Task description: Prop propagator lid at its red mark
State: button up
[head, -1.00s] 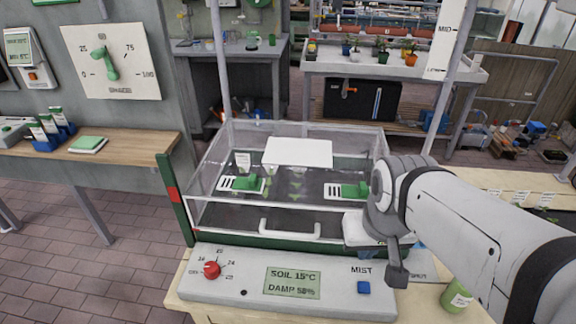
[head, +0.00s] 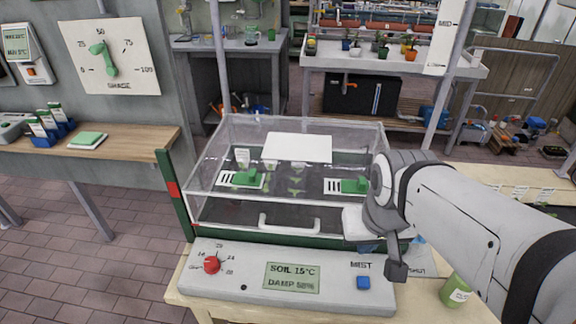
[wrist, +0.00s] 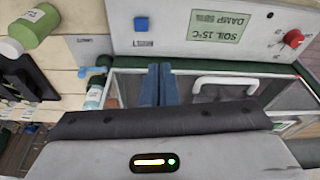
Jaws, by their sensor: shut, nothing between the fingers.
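The clear propagator lid (head: 215,165) sits down over the tray, with a white handle (head: 290,222) on its front edge. The handle also shows in the wrist view (wrist: 225,80). The red mark (head: 173,190) is on a green upright at the lid's left side. My gripper (wrist: 159,70) is shut and empty, its blue fingers together, near the propagator's front edge. It is to the right of the handle in the head view, apart from it. In the head view my wrist hides most of the fingers and the lid's front right corner.
The control panel (head: 235,285) in front carries a red knob (head: 211,265), a display and a blue MIST button (head: 363,283). A green bottle (head: 456,292) stands at right. A wooden bench (head: 120,150) is at left. Space above the lid looks clear.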

jog(key=shift+o, duration=0.7)
jog(key=shift+f, duration=0.2)
jog(key=shift+o, duration=1.4)
notch_tip(320, 180, down, 7)
jog(key=a+n+g+h+b, duration=0.1)
jog(key=n+h+b, duration=0.2)
jog(key=b, duration=0.4)
jog(key=shift+a+n+b, duration=0.2)
jog(key=shift+n+b, duration=0.2)
jog(key=shift+n, duration=0.1)
jog(key=n+t+h+b, duration=0.5)
jog(key=n+t+b, duration=0.55)
jog(key=b, duration=0.55)
send_near(290, 228)
notch_tip(290, 228, down, 2)
jog(key=w+d+m+t, duration=0.1)
jog(key=w+m, duration=0.1)
jog(key=shift+b+x, duration=0.3)
jog(key=shift+x, duration=3.45)
jog(key=shift+d, duration=0.15)
jog(key=shift+c, duration=0.3)
grip_shut()
